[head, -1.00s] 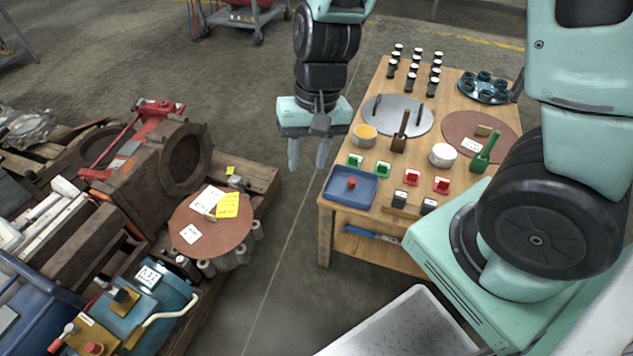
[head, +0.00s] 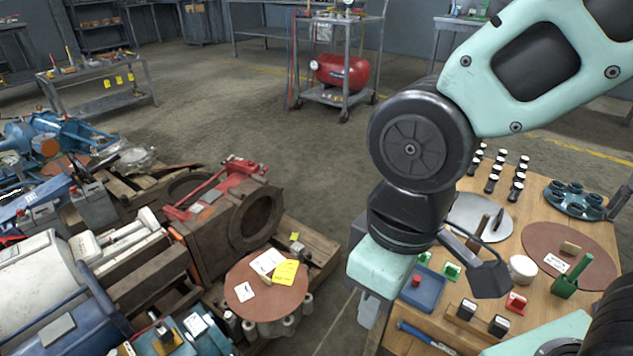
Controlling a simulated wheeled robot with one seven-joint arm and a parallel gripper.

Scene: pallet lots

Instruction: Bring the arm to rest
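My arm crosses the right half of the head view, folded over the wooden table (head: 565,212). My gripper (head: 368,312) hangs from the mint wrist housing at the table's left edge and points down. Only part of a pale finger shows below the housing. The rest is hidden, so I cannot tell its opening, and I see nothing held in it.
The table bears a blue tray (head: 428,292), black-and-white bottles, a metal disc (head: 482,217) and a brown disc (head: 540,243). At left, pallets carry a red-topped machine part (head: 215,190) and a round brown plate (head: 243,273). A cart (head: 345,60) stands behind; floor between is open.

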